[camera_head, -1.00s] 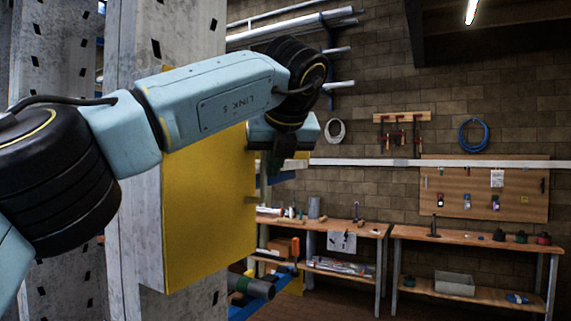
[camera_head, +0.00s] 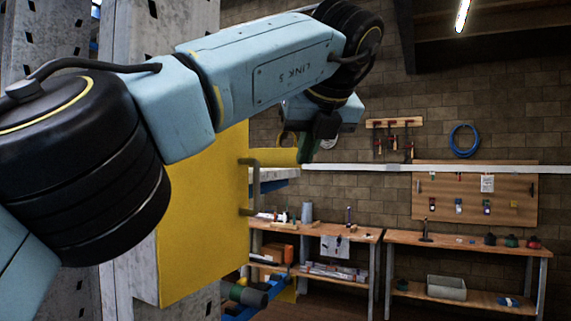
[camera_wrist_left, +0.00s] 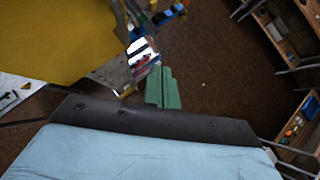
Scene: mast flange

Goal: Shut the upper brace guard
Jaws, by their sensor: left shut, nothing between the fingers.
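A yellow guard panel (camera_head: 200,225) stands upright against the grey perforated mast, partly hidden behind my left arm. A dark bracket-like handle (camera_head: 250,190) sticks out at its right edge. In the left wrist view, a yellow surface (camera_wrist_left: 60,40) fills the upper left. My left gripper (camera_head: 307,150) is to the right of the handle and above it in the picture, apart from the panel. Its green fingers (camera_wrist_left: 163,90) are together with nothing between them. My left arm hides the panel's upper left part. My right gripper is not in view.
Another yellow piece (camera_head: 276,156) shows behind the panel near my gripper. Below, a dark cylindrical end (camera_head: 248,296) juts from the mast by blue parts. Workbenches (camera_head: 460,245) stand along the brick wall, with open floor before them.

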